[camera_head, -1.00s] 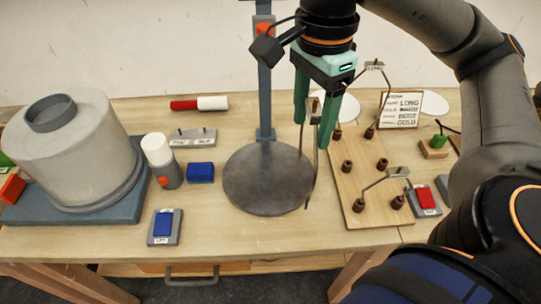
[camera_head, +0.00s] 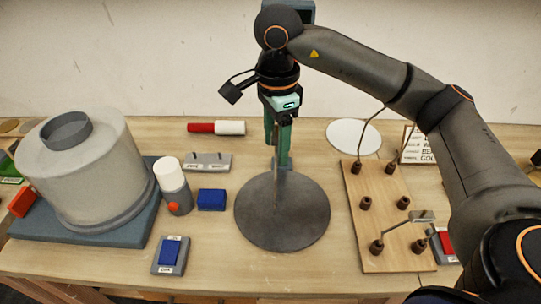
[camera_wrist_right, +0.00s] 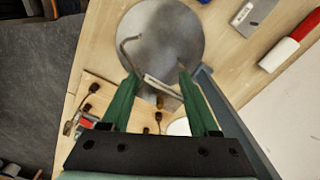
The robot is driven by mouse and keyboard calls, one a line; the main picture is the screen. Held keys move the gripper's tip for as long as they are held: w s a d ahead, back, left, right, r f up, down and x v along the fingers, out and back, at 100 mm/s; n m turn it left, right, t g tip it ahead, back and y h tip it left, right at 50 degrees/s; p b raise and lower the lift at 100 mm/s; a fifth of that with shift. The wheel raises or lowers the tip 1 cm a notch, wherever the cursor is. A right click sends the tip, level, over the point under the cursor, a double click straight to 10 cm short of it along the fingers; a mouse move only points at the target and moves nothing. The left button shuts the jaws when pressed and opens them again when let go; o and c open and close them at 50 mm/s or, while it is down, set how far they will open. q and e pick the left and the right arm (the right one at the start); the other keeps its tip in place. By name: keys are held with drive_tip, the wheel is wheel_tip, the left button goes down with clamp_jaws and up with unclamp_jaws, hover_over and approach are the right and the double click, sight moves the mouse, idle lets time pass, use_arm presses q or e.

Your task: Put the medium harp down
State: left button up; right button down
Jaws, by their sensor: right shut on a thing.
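My right gripper (camera_head: 277,160) is shut on a thin bent wire harp, which shows in the right wrist view (camera_wrist_right: 129,52) with its small pale plate between the fingers. It holds the harp above the round grey lamp base (camera_head: 255,228), in front of the lamp's post. In the head view the harp is seen nearly edge-on. The wooden board (camera_head: 375,247) with several dark pegs lies to the right. A tall wire harp (camera_head: 364,133) stands at its back and a lower one (camera_head: 400,230) at its front. My left gripper is out of view.
A large grey drum-shaped shade (camera_head: 85,165) stands at the left on a blue-grey slab. A white bottle-like item (camera_head: 172,180), a blue block (camera_head: 211,199) and a grey switch (camera_head: 170,256) lie between it and the base. My right arm covers the table's right side.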

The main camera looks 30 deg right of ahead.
drive_tip(key=f, duration=0.1)
drive_tip(key=w+f, duration=0.1)
drive_tip(key=f, duration=0.3)
drive_tip(key=shift+w+a, duration=0.15)
drive_tip(key=shift+w, duration=0.15)
drive_tip(key=shift+f, duration=0.15)
drive_tip(key=shift+c, duration=0.7)
unclamp_jaws()
